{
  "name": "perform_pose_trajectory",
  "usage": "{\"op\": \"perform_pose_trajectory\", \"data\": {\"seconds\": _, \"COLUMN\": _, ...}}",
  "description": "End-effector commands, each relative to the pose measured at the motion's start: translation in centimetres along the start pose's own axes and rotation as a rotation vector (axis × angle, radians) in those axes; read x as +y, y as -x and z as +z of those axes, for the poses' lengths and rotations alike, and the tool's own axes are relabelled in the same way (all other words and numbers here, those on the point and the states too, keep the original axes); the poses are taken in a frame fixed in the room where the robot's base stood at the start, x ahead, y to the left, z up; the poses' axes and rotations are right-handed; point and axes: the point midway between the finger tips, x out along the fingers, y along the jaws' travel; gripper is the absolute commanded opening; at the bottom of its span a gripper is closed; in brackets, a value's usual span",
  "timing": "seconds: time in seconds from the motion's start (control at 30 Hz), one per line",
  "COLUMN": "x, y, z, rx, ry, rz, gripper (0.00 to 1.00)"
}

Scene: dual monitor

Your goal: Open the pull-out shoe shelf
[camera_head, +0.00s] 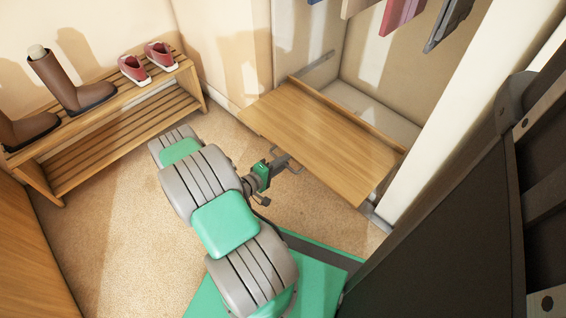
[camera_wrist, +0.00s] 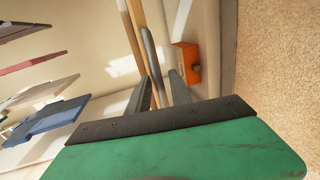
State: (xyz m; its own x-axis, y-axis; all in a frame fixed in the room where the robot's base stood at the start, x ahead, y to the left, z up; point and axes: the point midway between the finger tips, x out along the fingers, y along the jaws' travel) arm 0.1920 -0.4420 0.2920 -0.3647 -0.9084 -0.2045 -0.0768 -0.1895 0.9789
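The pull-out shoe shelf (camera_head: 320,140) is a flat light-wood board with a raised back strip, low in the closet recess. It stands out from the back wall, with a gap behind it. My gripper (camera_head: 289,163) is at the middle of its front edge. In the wrist view, the fingers of my gripper (camera_wrist: 162,92) are apart. The shelf's thin wooden edge (camera_wrist: 133,45) and a grey bar (camera_wrist: 151,52) beside it run down toward the fingers. The bar's lower end lies in line with the finger gap; I cannot tell whether they touch.
Hanging clothes (camera_head: 402,15) are above the shelf. An orange box (camera_wrist: 185,63) shows beyond the fingers in the wrist view. A slatted rack (camera_head: 110,125) with boots and pink shoes stands left. A dark panel (camera_head: 450,220) fills the right. Carpet (camera_head: 120,230) is clear at left.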

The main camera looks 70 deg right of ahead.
Motion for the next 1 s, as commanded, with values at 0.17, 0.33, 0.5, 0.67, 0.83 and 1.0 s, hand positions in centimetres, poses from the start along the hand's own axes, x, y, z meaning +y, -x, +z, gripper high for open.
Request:
{"op": "perform_pose_trajectory", "data": {"seconds": 0.17, "x": 0.0, "y": 0.0, "z": 0.1, "rx": -0.001, "ry": 0.001, "rz": 0.000, "gripper": 0.33}}
{"op": "perform_pose_trajectory", "data": {"seconds": 0.33, "x": 0.1, "y": 0.3, "z": 0.1, "rx": 0.000, "ry": 0.003, "rz": 0.000, "gripper": 0.33}}
{"op": "perform_pose_trajectory", "data": {"seconds": 0.5, "x": 0.3, "y": 3.0, "z": -0.1, "rx": 0.006, "ry": 0.006, "rz": 0.000, "gripper": 0.33}}
{"op": "perform_pose_trajectory", "data": {"seconds": 0.67, "x": 0.3, "y": 6.2, "z": -0.1, "rx": 0.004, "ry": 0.003, "rz": 0.000, "gripper": 0.33}}
{"op": "perform_pose_trajectory", "data": {"seconds": 0.83, "x": 0.1, "y": 7.8, "z": 0.0, "rx": 0.000, "ry": 0.002, "rz": 0.000, "gripper": 0.33}}
{"op": "perform_pose_trajectory", "data": {"seconds": 1.0, "x": 0.0, "y": 7.8, "z": 0.1, "rx": -0.001, "ry": 0.001, "rz": 0.000, "gripper": 0.33}}
